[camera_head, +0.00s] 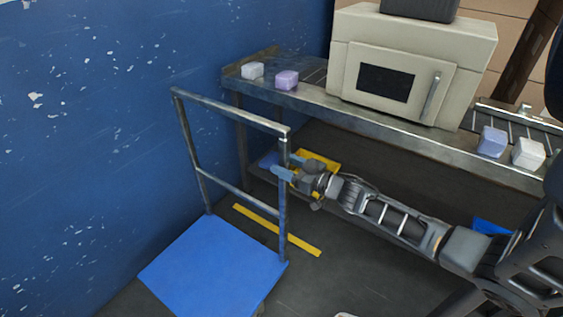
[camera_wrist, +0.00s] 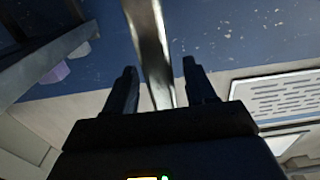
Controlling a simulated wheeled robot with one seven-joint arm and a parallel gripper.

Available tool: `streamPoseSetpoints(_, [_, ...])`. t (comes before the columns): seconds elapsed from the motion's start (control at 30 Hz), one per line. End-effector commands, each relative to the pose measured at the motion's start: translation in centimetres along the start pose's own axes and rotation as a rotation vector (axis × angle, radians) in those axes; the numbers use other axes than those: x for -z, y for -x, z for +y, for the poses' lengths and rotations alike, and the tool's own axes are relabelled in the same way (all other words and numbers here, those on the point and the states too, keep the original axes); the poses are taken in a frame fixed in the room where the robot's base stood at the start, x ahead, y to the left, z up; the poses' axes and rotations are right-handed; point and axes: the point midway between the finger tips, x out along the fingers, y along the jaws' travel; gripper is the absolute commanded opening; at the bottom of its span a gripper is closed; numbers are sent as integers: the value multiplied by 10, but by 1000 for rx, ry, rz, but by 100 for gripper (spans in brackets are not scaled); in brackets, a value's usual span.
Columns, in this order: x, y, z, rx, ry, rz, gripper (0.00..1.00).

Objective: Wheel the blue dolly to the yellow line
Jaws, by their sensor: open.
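The blue dolly (camera_head: 215,262) stands near the blue wall, with a flat blue deck and an upright grey tube handle (camera_head: 232,112). The yellow line (camera_head: 277,230) lies on the floor just beyond the deck, partly behind the handle's right post. My gripper (camera_head: 287,166) is at that right post, roughly halfway up. In the wrist view the metal post (camera_wrist: 150,45) passes between the two spread fingers of my gripper (camera_wrist: 159,66). The fingers are open, with gaps beside the post. The dolly's wheels are hidden.
A conveyor table (camera_head: 300,98) runs behind the dolly, carrying a beige machine (camera_head: 385,75) and several small blocks. The blue wall (camera_head: 90,130) is close on the left. A yellow piece (camera_head: 318,161) and a blue piece (camera_head: 490,227) show under the table. Dark floor is open in front.

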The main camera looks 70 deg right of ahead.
Motion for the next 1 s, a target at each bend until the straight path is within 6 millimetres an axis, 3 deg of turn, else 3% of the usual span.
streamPoseSetpoints(0.23, [0, -19, 0, 0, 1, -1, 55])
streamPoseSetpoints(0.57, [0, -22, 1, -2, 0, -1, 55])
streamPoseSetpoints(1.0, [0, -22, 1, -1, 1, -1, 14])
